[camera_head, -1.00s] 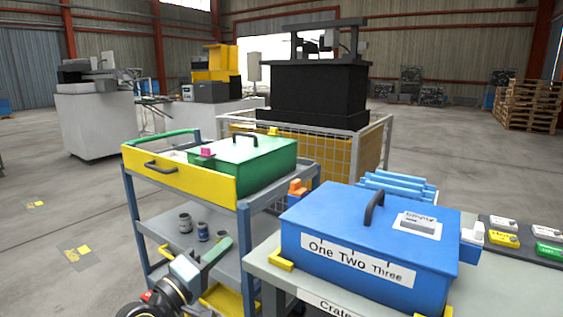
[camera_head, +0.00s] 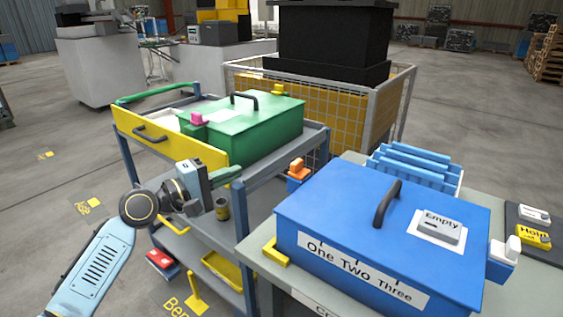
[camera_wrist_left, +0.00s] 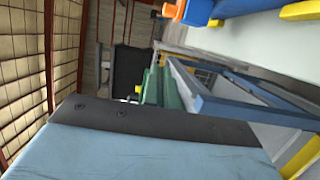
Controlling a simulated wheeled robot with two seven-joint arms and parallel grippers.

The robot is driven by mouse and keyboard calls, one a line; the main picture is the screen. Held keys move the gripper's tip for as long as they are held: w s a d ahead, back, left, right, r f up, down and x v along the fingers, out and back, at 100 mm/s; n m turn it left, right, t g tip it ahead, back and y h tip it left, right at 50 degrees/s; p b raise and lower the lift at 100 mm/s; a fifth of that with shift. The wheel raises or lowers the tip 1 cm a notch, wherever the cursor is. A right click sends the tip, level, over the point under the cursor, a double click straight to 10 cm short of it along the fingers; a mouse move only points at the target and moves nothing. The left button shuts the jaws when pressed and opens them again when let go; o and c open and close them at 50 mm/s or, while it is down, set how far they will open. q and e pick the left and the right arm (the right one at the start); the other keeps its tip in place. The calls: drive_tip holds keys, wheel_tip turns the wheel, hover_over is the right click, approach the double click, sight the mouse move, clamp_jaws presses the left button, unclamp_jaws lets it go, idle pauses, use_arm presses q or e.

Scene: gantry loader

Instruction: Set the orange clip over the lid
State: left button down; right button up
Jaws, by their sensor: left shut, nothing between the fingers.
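The orange clip (camera_head: 297,168) sits on a small blue block at the left side of the blue crate (camera_head: 365,276). It stands beside the blue lid (camera_head: 340,205), apart from its top. The lid lies flat on the crate and has a dark handle. In the left wrist view, an orange part (camera_wrist_left: 200,10) on blue shows at the top edge. My left gripper (camera_head: 226,175) is shut and empty, above the cart's shelf and left of the orange clip. My right gripper is out of view.
A cart with a yellow-fronted drawer (camera_head: 165,143) holds a green box (camera_head: 255,130) with pink and yellow clips. A white clip (camera_head: 512,247) stands at the blue crate's right. Blue racks (camera_head: 415,168) stand behind the crate. A mesh cage (camera_head: 330,100) stands behind the cart.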

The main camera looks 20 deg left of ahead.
sight(293, 168)
use_arm(q)
drive_tip(key=w+d, duration=0.7)
drive_tip(key=d, duration=0.2)
drive_tip(key=shift+d+b, duration=0.2)
drive_tip(key=shift+b, duration=0.15)
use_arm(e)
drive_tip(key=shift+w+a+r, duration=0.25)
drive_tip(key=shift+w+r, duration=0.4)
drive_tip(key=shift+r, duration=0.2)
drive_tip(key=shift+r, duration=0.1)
use_arm(q)
drive_tip(key=d+p, duration=0.2)
drive_tip(key=shift+s+d+p, duration=0.2)
drive_tip(key=shift+s+p, duration=0.1)
drive_tip(key=shift+s, duration=0.1)
drive_tip(key=shift+d, duration=0.1)
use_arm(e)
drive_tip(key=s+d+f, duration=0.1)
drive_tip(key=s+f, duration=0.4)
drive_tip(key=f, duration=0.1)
use_arm(q)
drive_tip(key=shift+f, duration=0.1)
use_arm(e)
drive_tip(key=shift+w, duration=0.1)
